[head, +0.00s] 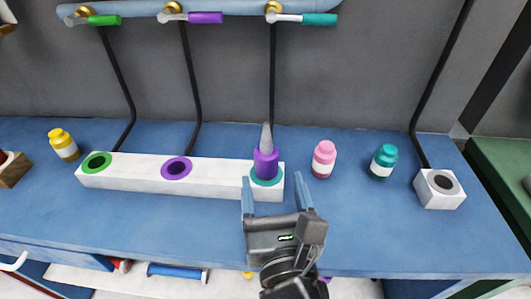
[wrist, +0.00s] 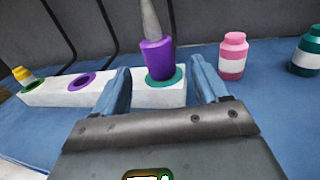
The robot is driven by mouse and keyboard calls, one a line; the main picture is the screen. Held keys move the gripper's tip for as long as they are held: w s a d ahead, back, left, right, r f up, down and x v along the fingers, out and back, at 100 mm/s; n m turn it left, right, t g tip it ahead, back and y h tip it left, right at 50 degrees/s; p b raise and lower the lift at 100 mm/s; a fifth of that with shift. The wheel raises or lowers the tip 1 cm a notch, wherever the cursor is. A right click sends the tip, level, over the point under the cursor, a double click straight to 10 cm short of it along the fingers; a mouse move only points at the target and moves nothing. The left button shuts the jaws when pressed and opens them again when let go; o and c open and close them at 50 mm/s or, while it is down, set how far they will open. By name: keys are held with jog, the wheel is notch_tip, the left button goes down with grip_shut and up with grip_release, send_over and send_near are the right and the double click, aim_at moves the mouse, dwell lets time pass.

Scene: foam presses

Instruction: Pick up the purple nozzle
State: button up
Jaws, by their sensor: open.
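The purple nozzle (head: 265,162) has a purple body and a grey tapered tip. It stands upright in the teal-ringed hole at the right end of the white block (head: 130,173). It also shows in the wrist view (wrist: 157,58), just beyond and between my fingers. My gripper (head: 276,190) is open and empty, with its two blue fingers pointing at the nozzle from the front. In the wrist view my gripper (wrist: 160,85) has one finger on each side of the nozzle's line, with gaps on both sides. The nozzle's lower end is hidden in the hole.
Green (head: 97,162) and purple (head: 176,168) ringed holes on the block are empty. A pink bottle (head: 324,158) and a teal bottle (head: 383,161) stand right of the nozzle; a yellow bottle (head: 63,145) is far left. A white holder (head: 440,188) stands at right. Hoses hang behind.

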aim_at(265, 151)
jog(key=shift+w+a+r, duration=0.1)
jog(key=shift+w+a, duration=0.05)
jog(key=shift+w, duration=0.3)
jog(key=shift+w+a+r, duration=0.1)
jog(key=shift+w+a, duration=0.05)
jog(key=shift+w, duration=0.3)
jog(key=shift+w+a+f, duration=0.1)
jog(key=shift+w+a, duration=0.1)
jog(key=shift+w, duration=0.95)
jog(key=shift+w+a, duration=0.15)
jog(key=shift+w, duration=1)
jog(key=shift+w+a+f, duration=0.1)
jog(key=shift+w+a, duration=0.1)
jog(key=shift+w, duration=0.95)
jog(key=shift+c, duration=0.5)
jog(key=c, duration=1.1)
jog(key=shift+r, duration=0.1)
jog(key=shift+c, duration=0.3)
